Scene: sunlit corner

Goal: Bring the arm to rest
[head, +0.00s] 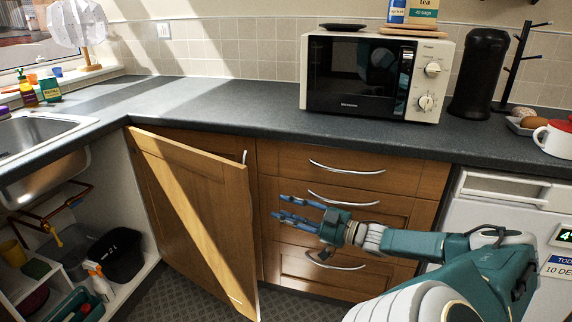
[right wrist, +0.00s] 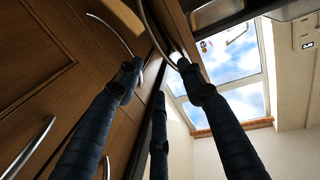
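My right arm comes in from the lower right in the head view. Its right gripper (head: 283,206) is in front of the wooden drawers (head: 345,160), with its fingers pointing left towards the open cupboard door (head: 195,205). The fingers are spread apart with nothing between them. In the right wrist view the dark fingers (right wrist: 158,72) are also apart and empty, with wooden fronts and curved metal handles beyond them on the left. I cannot tell whether the fingers touch a drawer handle. My left gripper is not in view.
The cupboard door stands ajar left of the gripper. Under the sink (head: 35,135) are a black bin (head: 117,255) and a spray bottle (head: 98,280). A microwave (head: 375,78) stands on the dark worktop (head: 215,110). A white appliance (head: 500,215) is at right.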

